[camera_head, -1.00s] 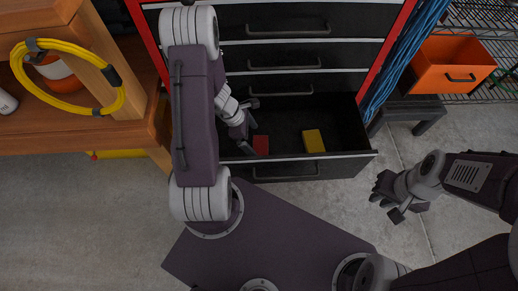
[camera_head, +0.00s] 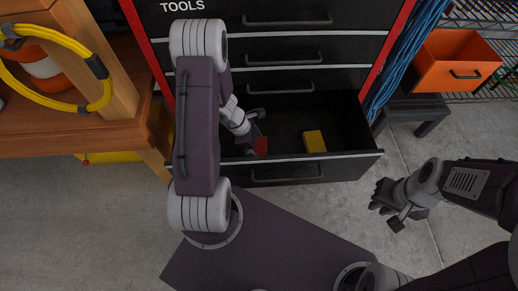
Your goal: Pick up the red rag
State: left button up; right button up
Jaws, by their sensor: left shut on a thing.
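The red rag (camera_head: 261,146) lies in the open bottom drawer (camera_head: 345,125) of the black tool cabinet, near its front left. My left gripper (camera_head: 252,142) reaches down into the drawer and is shut on the red rag. Its fingers hide part of the rag, and my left arm hides the drawer's left end. My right gripper (camera_head: 386,206) is empty, over the concrete floor to the right of the drawer, with its fingers apart.
A yellow block-like item (camera_head: 314,141) lies in the drawer right of the rag. The drawer's front panel (camera_head: 330,168) stands between it and my base. A wooden bench (camera_head: 110,135) is at left, an orange bin (camera_head: 450,60) on a rack at right.

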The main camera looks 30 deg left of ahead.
aim_at(257, 148)
pick_arm(q)
notch_tip(257, 148, up, 8)
jog(key=p, duration=0.6)
jog(key=d, duration=0.1)
jog(key=w+d, duration=0.1)
jog(key=d+f, duration=0.1)
jog(key=shift+w+d, duration=0.2)
jog(key=w+d+p, duration=0.1)
jog(key=w+d, duration=0.2)
jog(key=d, duration=0.3)
jog(key=w+d+p, duration=0.2)
jog(key=d, duration=0.5)
jog(key=shift+w, duration=0.4)
jog(key=shift+d, duration=0.1)
